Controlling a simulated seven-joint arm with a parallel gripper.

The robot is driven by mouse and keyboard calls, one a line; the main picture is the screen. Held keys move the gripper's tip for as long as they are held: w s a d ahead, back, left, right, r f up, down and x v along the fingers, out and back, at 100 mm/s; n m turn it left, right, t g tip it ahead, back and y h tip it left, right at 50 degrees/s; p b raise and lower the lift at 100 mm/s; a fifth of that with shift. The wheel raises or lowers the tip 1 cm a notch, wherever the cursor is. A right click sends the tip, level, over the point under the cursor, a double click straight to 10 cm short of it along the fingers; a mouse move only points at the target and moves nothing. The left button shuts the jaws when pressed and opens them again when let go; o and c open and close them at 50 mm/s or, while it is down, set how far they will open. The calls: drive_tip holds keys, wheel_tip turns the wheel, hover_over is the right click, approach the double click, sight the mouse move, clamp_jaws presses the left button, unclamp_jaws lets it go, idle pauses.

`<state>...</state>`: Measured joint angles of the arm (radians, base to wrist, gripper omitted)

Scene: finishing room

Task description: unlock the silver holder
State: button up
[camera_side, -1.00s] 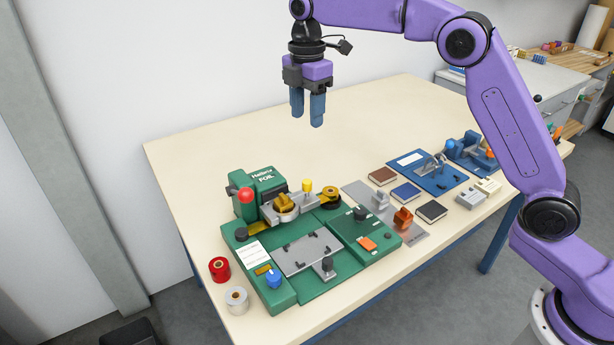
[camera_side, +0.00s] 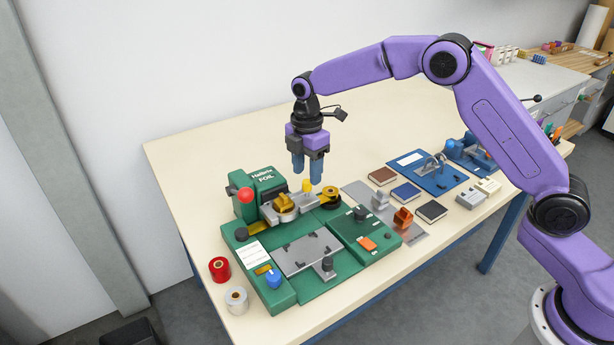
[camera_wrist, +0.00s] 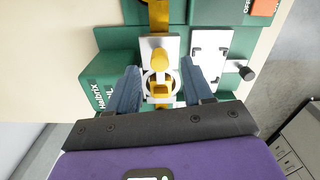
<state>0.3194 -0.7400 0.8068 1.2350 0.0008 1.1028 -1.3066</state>
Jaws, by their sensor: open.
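The silver holder (camera_side: 272,215) appears to be the silver arm on the green foil machine (camera_side: 250,188); it also shows in the wrist view (camera_wrist: 173,48). A yellow knob (camera_side: 307,185) stands upright on it, also in the wrist view (camera_wrist: 159,58). A gold piece (camera_side: 284,200) sits in its ring. My gripper (camera_side: 306,176) points down, open and empty, over the holder. In the wrist view its blue fingers (camera_wrist: 160,68) lie either side of the holder, apart from it. The exact height above the knob is hard to tell.
A red ball knob (camera_side: 245,195) rises left of the holder, and a gold foil roll (camera_side: 329,194) sits right of it. A grey plate (camera_side: 413,235) with a silver and an orange block lies farther right, near small books. The table behind is clear.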

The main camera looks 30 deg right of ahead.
drive_tip(key=shift+f, duration=1.25)
clamp_jaws()
